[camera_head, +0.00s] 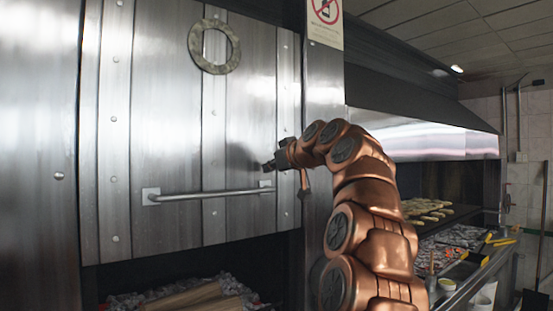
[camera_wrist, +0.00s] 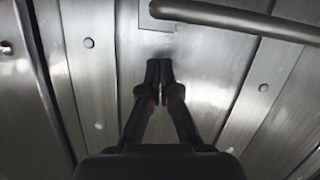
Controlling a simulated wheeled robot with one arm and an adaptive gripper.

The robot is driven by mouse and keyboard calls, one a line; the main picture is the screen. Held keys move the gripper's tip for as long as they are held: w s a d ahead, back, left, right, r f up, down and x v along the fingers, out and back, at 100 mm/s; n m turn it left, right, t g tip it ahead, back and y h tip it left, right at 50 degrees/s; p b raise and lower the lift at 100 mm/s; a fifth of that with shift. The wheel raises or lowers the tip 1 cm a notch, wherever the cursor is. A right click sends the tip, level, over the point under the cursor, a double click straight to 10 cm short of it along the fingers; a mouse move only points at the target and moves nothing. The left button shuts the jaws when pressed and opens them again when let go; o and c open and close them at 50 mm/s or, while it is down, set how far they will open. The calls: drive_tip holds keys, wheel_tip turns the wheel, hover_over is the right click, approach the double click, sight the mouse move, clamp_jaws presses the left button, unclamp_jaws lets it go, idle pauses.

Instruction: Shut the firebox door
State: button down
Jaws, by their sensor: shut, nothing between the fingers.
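The firebox door (camera_head: 165,115) is a large riveted steel panel at the left of the head view. A horizontal bar handle (camera_head: 215,193) crosses its lower part. Below the door's lower edge a dark opening shows. My gripper (camera_head: 268,166) is at the door's right side, just above the handle's right end in the picture. In the wrist view my gripper (camera_wrist: 160,72) has its fingers together and empty, pointing at the steel door face (camera_wrist: 215,75). The handle (camera_wrist: 240,18) crosses the top of that view, apart from the fingertips. Whether the fingertips touch the door I cannot tell.
Split logs (camera_head: 190,297) and grey coals (camera_head: 150,299) lie in the opening below. A metal ring (camera_head: 214,46) is on the upper door. At right are a grill with food (camera_head: 425,209) and a counter with containers (camera_head: 480,297). A post (camera_head: 323,110) stands right of the door.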

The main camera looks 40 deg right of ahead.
sight(263, 182)
drive_tip(key=shift+s+f, duration=0.1)
drive_tip(key=shift+s, duration=0.1)
drive_tip(key=shift+d+f+p, duration=0.15)
drive_tip(key=shift+f+p, duration=0.05)
drive_tip(key=shift+f, duration=0.6)
drive_tip(key=shift+d+f+p, duration=0.1)
drive_tip(key=shift+f+p, duration=0.05)
drive_tip(key=shift+f, duration=0.6)
